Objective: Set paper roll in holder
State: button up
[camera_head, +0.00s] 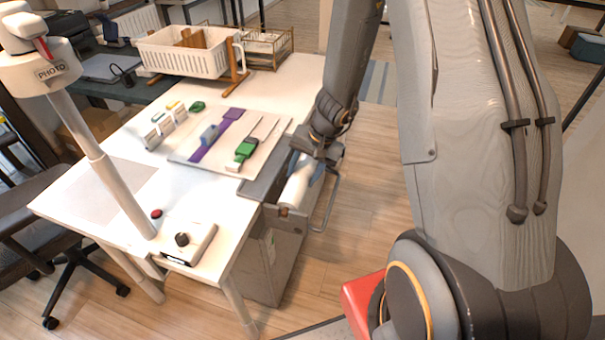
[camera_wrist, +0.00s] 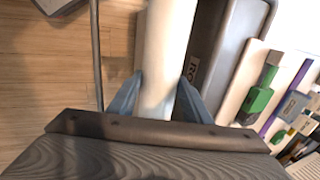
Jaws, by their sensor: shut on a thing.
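My gripper (camera_wrist: 158,100) is shut on a white paper roll (camera_wrist: 168,48), with a blue-grey finger on each side of it. In the head view the roll (camera_head: 296,188) hangs tilted at the right edge of the white table, and my gripper (camera_head: 308,168) is at its upper end. A grey metal holder (camera_head: 264,180) is fixed along that table edge, just left of the roll. In the wrist view the holder (camera_wrist: 238,32) lies right of the roll. A bent metal rod (camera_head: 330,205) stands out to the right of the roll. I cannot tell whether the roll touches the holder.
A white lamp post labelled PHOTO (camera_head: 110,170) stands at the left. A box with a black knob (camera_head: 190,242) sits at the front. A white basket (camera_head: 185,55) stands at the back.

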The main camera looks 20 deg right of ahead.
jog(key=shift+f+b, duration=0.35)
jog(key=shift+b, duration=0.2)
dwell(0.4)
jog(key=o, duration=1.4)
jog(key=p+v, duration=0.1)
jog(key=v, duration=0.7)
jog(key=s+a+r+n+h, duration=0.1)
jog(key=s+r+n, duration=0.1)
jog(key=s, duration=0.3)
jog(key=s+r+n+g+h, duration=0.1)
jog(key=s+r+n, duration=0.1)
jog(key=s, duration=0.3)
jog(key=s+a+r+n+h, duration=0.1)
jog(key=s+r+n, duration=0.2)
jog(key=s+r, duration=0.1)
jog(key=shift+s+a+r+g, duration=0.3)
jog(key=shift+s+a+r, duration=0.1)
jog(key=shift+s, duration=0.25)
